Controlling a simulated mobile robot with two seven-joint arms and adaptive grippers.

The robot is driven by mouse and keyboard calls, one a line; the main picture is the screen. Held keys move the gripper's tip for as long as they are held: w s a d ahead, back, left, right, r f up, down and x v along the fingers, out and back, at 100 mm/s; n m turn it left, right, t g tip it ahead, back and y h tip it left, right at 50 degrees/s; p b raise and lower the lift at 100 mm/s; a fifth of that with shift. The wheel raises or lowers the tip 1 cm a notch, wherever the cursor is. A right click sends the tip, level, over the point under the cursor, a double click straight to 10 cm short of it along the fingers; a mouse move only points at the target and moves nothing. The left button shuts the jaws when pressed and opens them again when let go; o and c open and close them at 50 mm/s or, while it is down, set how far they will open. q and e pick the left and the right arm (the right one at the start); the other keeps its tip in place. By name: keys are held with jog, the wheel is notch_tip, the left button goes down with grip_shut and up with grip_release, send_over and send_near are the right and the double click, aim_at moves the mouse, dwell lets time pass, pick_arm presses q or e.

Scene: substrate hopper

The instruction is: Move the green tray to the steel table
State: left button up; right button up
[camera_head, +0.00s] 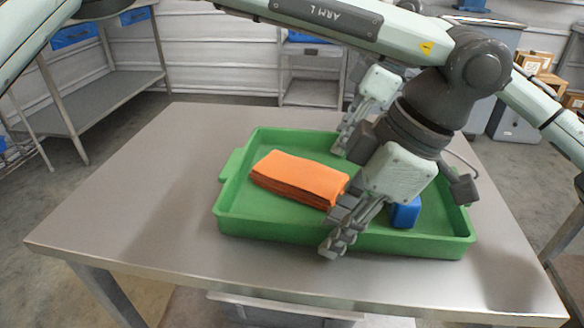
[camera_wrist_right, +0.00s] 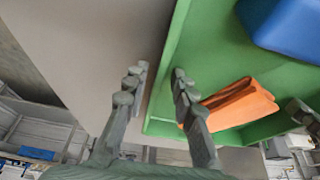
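The green tray (camera_head: 275,217) lies flat on a grey metal-topped table (camera_head: 130,215). It holds a folded orange cloth (camera_head: 300,178) and a blue block (camera_head: 405,213), partly hidden by my left arm. My left gripper (camera_head: 341,226) is at the tray's near wall, fingers apart, one inside and one outside the rim. My right gripper (camera_head: 347,135) is at the far wall, partly hidden behind my left arm. The right wrist view shows its fingers (camera_wrist_right: 158,85) open, one over the tray (camera_wrist_right: 185,50) and one over the table. Contact with the rim is unclear.
A grey shelf bench (camera_head: 110,95) with blue bins stands at the back left. A small grey cart (camera_head: 310,92) is behind the table. Cardboard boxes (camera_head: 545,75) stand at the back right. The tabletop left of the tray is clear.

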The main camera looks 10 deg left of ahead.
jog(key=shift+d+r, duration=0.1)
jog(key=shift+r, duration=0.1)
pick_arm(q)
jog(key=v, duration=1.2)
pick_arm(e)
jog(key=v, duration=1.1)
jog(key=shift+r, duration=0.25)
jog(key=shift+d+f, duration=0.1)
jog(key=shift+d, duration=0.05)
